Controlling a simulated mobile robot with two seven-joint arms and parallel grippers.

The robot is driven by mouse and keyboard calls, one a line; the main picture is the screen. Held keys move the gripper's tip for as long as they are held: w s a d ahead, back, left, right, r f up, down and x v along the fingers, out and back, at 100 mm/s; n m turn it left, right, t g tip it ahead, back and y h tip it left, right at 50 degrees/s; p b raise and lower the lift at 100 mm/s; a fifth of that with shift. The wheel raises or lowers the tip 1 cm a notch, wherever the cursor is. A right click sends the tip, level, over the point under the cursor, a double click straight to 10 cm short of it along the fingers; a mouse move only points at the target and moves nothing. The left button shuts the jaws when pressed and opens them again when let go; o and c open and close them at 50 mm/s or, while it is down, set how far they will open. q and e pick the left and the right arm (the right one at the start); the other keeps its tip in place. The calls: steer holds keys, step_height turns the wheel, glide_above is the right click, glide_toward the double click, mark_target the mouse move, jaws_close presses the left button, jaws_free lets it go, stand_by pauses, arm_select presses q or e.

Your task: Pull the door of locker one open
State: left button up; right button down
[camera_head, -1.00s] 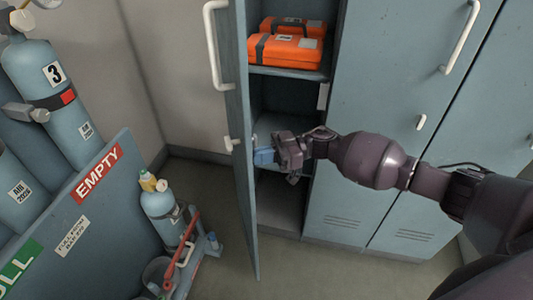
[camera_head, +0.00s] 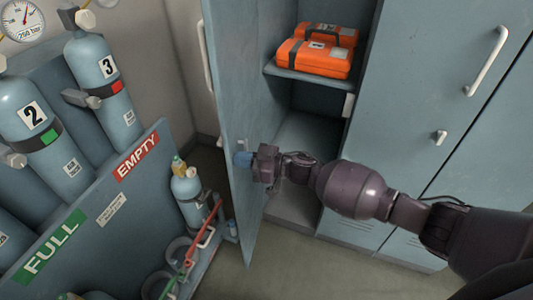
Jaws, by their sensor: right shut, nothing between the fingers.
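The blue-grey locker door (camera_head: 232,90) on the left stands open, swung out to the left with its inner face showing. Its pale handle (camera_head: 207,55) shows at the outer side. No locker number is visible, so I cannot confirm that this is locker one. My right gripper (camera_head: 244,159) is shut and empty. My right arm comes in from the right, across the front of the open locker (camera_head: 305,135). My left gripper is not in view.
Orange cases (camera_head: 318,52) lie on the locker's upper shelf (camera_head: 310,77). A closed locker door (camera_head: 435,90) stands to the right. At left, a rack (camera_head: 100,225) marked FULL and EMPTY holds several cylinders. A small cylinder (camera_head: 188,190) on a stand is near the open door's lower part.

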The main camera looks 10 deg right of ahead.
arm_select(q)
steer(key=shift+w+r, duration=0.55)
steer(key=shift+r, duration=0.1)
arm_select(e)
steer(key=w+a+m+t+h, duration=0.2)
steer(key=w+a+m+t, duration=0.1)
steer(key=a, duration=0.5)
steer(key=shift+w+t+h, duration=0.4)
steer(key=shift+w+t, duration=0.05)
steer(key=shift+t, duration=0.15)
steer(key=shift+f, duration=0.1)
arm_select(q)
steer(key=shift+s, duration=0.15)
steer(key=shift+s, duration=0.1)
arm_select(e)
steer(key=shift+d, duration=0.1)
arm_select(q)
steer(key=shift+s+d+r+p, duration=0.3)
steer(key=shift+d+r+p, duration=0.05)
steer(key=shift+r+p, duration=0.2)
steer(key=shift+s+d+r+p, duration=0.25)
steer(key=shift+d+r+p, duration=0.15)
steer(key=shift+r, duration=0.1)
arm_select(e)
steer(key=v, duration=1.4)
